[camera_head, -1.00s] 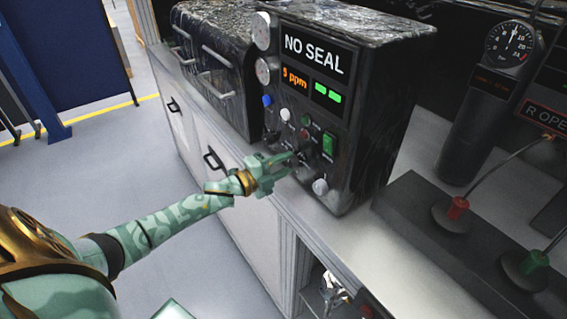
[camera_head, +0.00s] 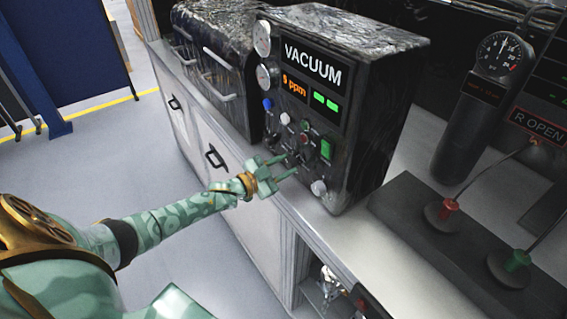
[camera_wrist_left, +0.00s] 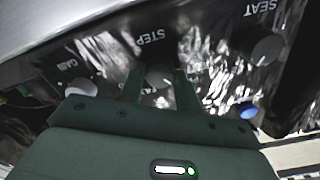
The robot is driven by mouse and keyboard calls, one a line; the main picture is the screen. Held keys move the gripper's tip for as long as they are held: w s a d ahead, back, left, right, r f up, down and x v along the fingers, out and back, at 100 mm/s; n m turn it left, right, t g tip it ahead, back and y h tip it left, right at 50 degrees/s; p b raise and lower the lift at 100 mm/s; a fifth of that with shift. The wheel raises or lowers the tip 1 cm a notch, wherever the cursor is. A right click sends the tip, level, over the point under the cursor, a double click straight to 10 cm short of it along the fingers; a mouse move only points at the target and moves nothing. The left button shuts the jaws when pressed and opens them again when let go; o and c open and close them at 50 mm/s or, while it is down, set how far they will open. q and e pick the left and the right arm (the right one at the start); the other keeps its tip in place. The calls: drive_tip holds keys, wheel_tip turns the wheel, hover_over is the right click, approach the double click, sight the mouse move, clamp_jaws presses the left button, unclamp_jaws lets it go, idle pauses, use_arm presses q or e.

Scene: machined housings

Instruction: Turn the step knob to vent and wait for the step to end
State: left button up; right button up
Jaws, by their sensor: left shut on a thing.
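The machine's front panel (camera_head: 275,110) has a display (camera_head: 312,64) that reads VACUUM. A smaller orange readout (camera_head: 294,86) ends in ppm, beside two green lit bars (camera_head: 325,101). My left gripper (camera_head: 290,166) is at the lower part of the panel. In the left wrist view its two fingers (camera_wrist_left: 159,80) lie on either side of the step knob (camera_wrist_left: 158,74), below the upside-down STEP label (camera_wrist_left: 150,38), and are shut on it. The position marks around the knob are mostly hidden, so its setting cannot be read. My right gripper is not in view.
A knob marked SEAT (camera_wrist_left: 268,46), a pale GAS knob (camera_wrist_left: 80,88) and a blue knob (camera_wrist_left: 249,111) sit close around the fingers. A green switch (camera_head: 326,148) is on the panel. A dark gauge cylinder (camera_head: 470,130) and red and green-topped fixtures stand at right.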

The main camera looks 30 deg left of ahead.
use_arm(q)
drive_tip(key=n, duration=0.2)
drive_tip(key=shift+n+p, duration=0.35)
drive_tip(key=shift+n, duration=0.05)
drive_tip(key=shift+n+p, duration=0.3)
drive_tip(key=shift+n, duration=1.2)
drive_tip(key=o, duration=1)
drive_tip(key=shift+c, duration=0.2)
drive_tip(key=v, duration=1.6)
drive_tip(key=shift+s+p, duration=0.2)
drive_tip(key=shift+p, duration=0.15)
